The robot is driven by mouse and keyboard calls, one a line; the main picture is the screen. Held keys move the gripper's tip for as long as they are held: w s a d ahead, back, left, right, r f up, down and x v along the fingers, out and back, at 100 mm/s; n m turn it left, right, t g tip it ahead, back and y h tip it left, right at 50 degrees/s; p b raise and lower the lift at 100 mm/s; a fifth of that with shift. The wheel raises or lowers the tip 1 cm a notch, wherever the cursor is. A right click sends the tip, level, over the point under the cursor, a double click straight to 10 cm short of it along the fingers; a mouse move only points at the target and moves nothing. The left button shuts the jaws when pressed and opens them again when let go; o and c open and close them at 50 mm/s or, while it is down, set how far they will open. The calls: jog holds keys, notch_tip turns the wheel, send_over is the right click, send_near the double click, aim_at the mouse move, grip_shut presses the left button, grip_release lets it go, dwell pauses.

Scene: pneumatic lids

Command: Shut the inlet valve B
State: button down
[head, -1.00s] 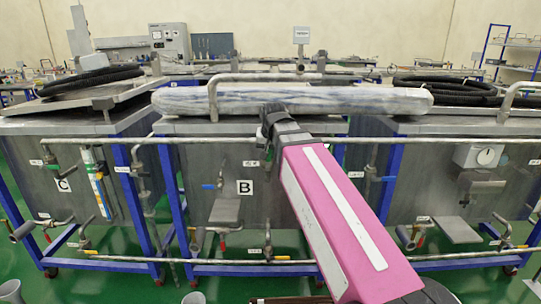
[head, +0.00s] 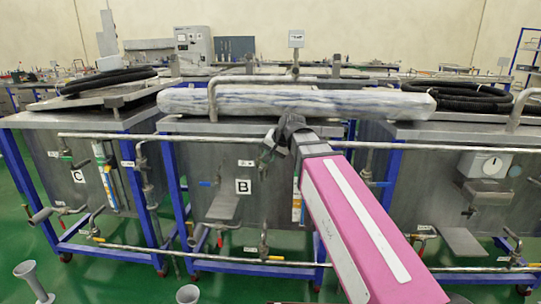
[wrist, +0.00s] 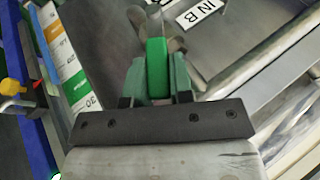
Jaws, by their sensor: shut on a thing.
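The tank with the black B sign (head: 243,187) stands in the middle of the head view. My gripper (head: 278,145) is at the upper pipe on its front, right of the sign. In the wrist view, my gripper (wrist: 157,85) is shut on a green valve handle (wrist: 157,68), with one finger on each side. A metal valve part shows just beyond the handle. A white label reading "IN B" (wrist: 201,12) is beside it. In the head view, my gripper and arm hide the green handle. I cannot tell how far the valve is turned.
A metal pipe (wrist: 270,60) runs diagonally right of the gripper in the wrist view. A coloured gauge strip (wrist: 66,55) and a yellow-handled valve (wrist: 12,87) are on the left. A blue handle (head: 207,184) sits left of the B sign. A wrapped roll (head: 350,104) lies on the tank.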

jog(key=c, duration=1)
grip_release()
jog(key=v, duration=1)
jog(key=shift+s+d+r, duration=0.2)
jog(key=shift+r, duration=0.1)
